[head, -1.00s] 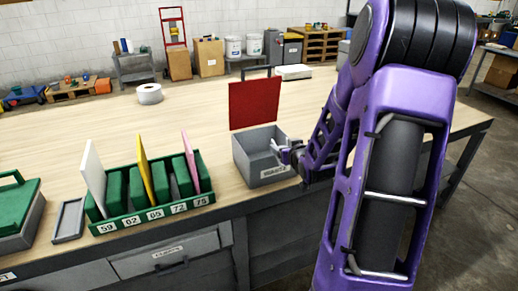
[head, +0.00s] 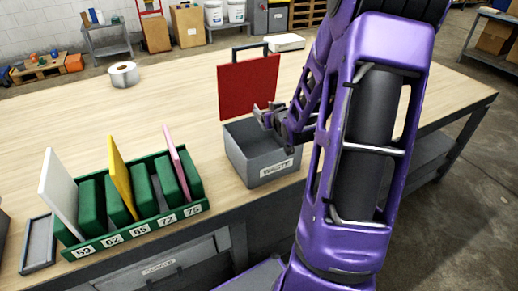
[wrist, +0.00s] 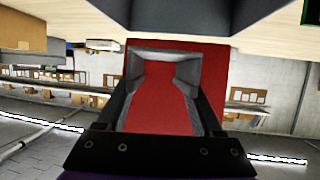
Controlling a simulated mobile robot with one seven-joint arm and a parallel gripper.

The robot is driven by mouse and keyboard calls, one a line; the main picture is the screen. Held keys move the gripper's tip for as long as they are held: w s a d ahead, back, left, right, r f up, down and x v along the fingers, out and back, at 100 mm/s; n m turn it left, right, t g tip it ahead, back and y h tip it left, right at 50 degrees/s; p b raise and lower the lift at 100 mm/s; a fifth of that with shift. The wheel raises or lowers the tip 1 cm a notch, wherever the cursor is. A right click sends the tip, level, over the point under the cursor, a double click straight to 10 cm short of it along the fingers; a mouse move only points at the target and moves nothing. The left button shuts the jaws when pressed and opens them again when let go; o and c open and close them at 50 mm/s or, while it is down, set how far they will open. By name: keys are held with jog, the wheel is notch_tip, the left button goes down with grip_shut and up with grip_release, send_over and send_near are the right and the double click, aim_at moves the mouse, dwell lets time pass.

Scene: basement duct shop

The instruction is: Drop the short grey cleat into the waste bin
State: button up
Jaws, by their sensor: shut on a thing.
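The waste bin (head: 247,166) is an open grey box with a "WASTE" label on its front, near the bench's front edge. Its red lid (head: 237,92) stands upright behind it. My gripper (head: 268,116) is over the rear part of the bin opening, in front of the lid. In the wrist view my gripper (wrist: 167,62) is shut on a short grey piece, which looks like the cleat (wrist: 167,54), with the red lid behind it. The cleat is too small to make out clearly in the head view. The inside of the bin is partly hidden by my gripper.
A green rack (head: 133,233) with numbered slots and white, yellow and pink dividers stands left of the bin. A grey tray (head: 37,252) lies beside it. A tape roll (head: 123,75) sits further back. The bench top (head: 165,110) behind the rack is mostly clear.

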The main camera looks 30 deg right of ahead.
notch_tip(320, 180, down, 6)
jog(key=b, duration=0.3)
jog(key=shift+r, duration=0.25)
jog(key=o, duration=1.4)
jog(key=shift+r, duration=0.1)
